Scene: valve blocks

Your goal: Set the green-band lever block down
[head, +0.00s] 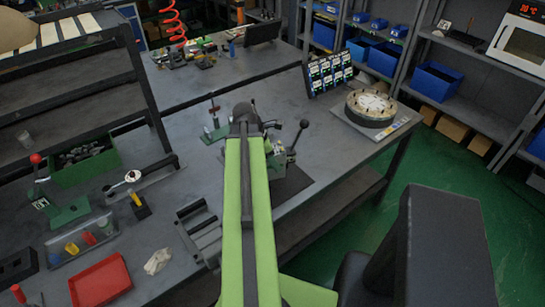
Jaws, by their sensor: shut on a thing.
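My green arm reaches forward over the workbench and hides much of what is behind it. The wrist end of my gripper (243,118) shows as a dark rounded part at the arm's far end; its fingertips are hidden. My gripper is shut on the green-band lever block (281,158), which shows partly just right of the arm.
A grey vise-like fixture (199,233) is nearer. A round dial fixture (371,107) and a panel of small displays (328,74) stand at right. A red tray (100,280) lies at front left.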

